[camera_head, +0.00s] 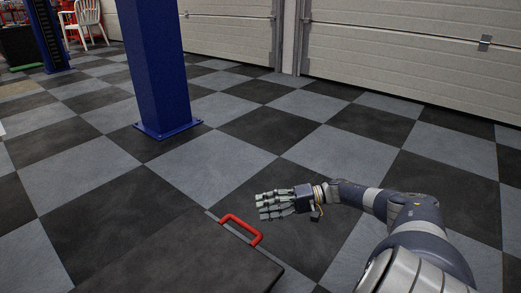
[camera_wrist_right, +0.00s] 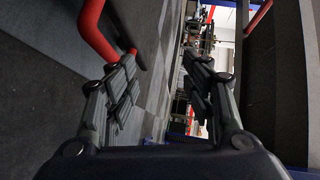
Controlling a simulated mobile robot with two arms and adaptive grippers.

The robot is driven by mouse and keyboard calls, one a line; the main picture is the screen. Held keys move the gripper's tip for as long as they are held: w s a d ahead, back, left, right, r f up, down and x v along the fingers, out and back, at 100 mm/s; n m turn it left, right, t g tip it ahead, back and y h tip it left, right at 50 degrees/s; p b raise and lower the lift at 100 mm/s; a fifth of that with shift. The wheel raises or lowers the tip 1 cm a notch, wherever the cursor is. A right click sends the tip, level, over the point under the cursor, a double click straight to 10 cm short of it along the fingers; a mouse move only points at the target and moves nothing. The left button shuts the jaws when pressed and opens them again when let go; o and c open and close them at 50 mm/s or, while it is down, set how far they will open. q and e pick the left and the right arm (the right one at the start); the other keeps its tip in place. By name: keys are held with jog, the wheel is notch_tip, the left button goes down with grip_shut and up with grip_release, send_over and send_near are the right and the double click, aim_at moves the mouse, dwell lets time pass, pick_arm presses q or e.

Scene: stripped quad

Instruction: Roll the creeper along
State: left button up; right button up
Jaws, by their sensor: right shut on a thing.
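The creeper (camera_head: 185,262) is a flat dark board low at the bottom of the head view, with a red handle (camera_head: 242,228) on its far edge. In the right wrist view the red handle (camera_wrist_right: 92,25) comes down from the top left and meets the left finger. A gap shows between the fingers (camera_wrist_right: 160,85), so the exact contact is hard to see. My left gripper is not in view.
A blue post (camera_head: 158,65) stands on the checkered floor beyond the creeper. Closed garage doors (camera_head: 400,50) line the back. A white chair (camera_head: 88,18) and another dark blue post (camera_head: 48,35) are far left. The floor between creeper and doors is clear apart from the post.

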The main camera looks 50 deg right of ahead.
jog(key=shift+f+b+v, duration=0.15)
jog(key=shift+f+v, duration=0.05)
jog(key=shift+v, duration=0.7)
jog(key=shift+f+b+v, duration=0.1)
jog(key=shift+f+v, duration=0.15)
jog(key=shift+v, duration=0.65)
jog(key=shift+f+b+v, duration=0.15)
jog(key=shift+f+v, duration=0.05)
jog(key=shift+v, duration=0.7)
jog(key=shift+s, duration=0.1)
